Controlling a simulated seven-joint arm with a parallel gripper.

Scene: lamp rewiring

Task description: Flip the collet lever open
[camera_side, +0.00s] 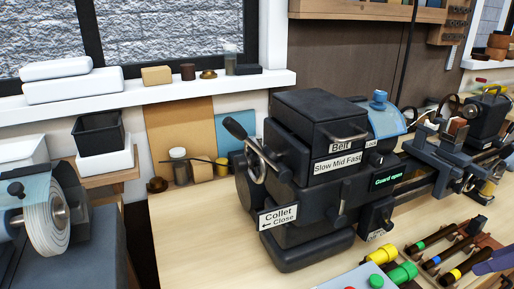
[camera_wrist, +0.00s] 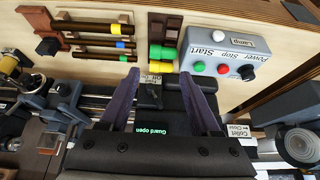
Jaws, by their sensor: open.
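The collet lever (camera_side: 236,128) is a dark rod with a rounded black grip. It sticks up and to the left from the metal ring at the left end of the black lathe headstock (camera_side: 310,185) in the side view. A white "Collet ← Close" sign (camera_side: 279,217) hangs below it and also shows at the right of the wrist view (camera_wrist: 240,136). My gripper (camera_wrist: 160,75) is open and empty, its two purple fingers apart over the headstock front. In the side view only a purple finger part (camera_side: 492,262) shows at the lower right edge, far from the lever.
A control box (camera_wrist: 222,60) with Start, Stop, Power and Lamp controls stands by the headstock. Coloured-handled tools (camera_side: 432,248) lie in a wooden rack. A belt cover and a blue clear guard (camera_side: 388,122) top the headstock; its display reads "Guard open". Bare bench lies left of it.

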